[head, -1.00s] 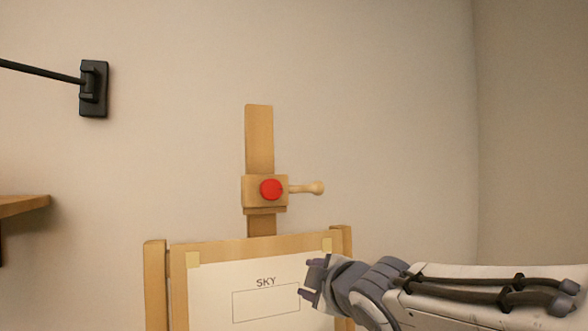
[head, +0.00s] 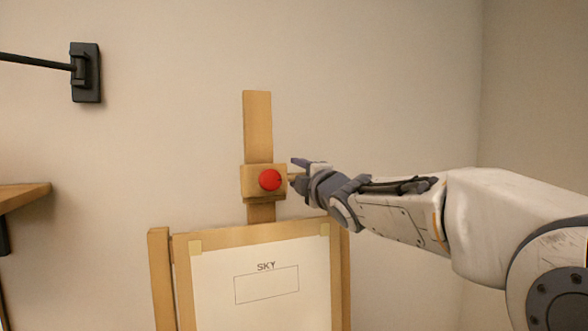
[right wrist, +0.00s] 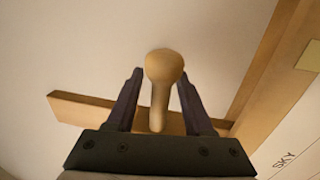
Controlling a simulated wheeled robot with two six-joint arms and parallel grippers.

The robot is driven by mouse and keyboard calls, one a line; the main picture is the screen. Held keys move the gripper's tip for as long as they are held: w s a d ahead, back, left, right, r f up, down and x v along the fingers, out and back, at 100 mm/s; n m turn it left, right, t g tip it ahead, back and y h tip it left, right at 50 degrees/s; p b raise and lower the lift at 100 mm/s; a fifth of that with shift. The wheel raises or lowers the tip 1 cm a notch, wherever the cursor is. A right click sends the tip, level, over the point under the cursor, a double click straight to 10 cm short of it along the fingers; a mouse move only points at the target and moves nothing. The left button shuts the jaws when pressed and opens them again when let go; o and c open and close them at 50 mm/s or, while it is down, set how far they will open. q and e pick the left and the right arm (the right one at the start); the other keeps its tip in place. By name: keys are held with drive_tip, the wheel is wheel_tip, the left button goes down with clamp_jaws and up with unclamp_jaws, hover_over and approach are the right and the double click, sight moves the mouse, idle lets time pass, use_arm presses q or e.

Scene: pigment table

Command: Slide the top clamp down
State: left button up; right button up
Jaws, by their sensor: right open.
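The top clamp (head: 250,188) is a wooden block with a red knob (head: 270,180) on its front, around the easel's upright post (head: 257,125). It sits a little above the board's top edge. Its side handle is mostly hidden behind my right gripper (head: 296,174) in the head view. In the right wrist view the wooden handle (right wrist: 162,85), with a rounded end, lies between the two open fingers of my right gripper (right wrist: 158,95). Gaps show on both sides of it. My left gripper is not in view.
The easel board (head: 215,235) holds a paper sheet (head: 225,285) marked SKY, below the clamp. A black wall bracket (head: 86,72) with a rod is at upper left. A wooden shelf (head: 20,196) is at the left edge. The wall around the post is clear.

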drive_tip(key=shift+w+a, duration=0.1)
drive_tip(key=shift+w, duration=0.2)
clamp_jaws()
idle(1.3)
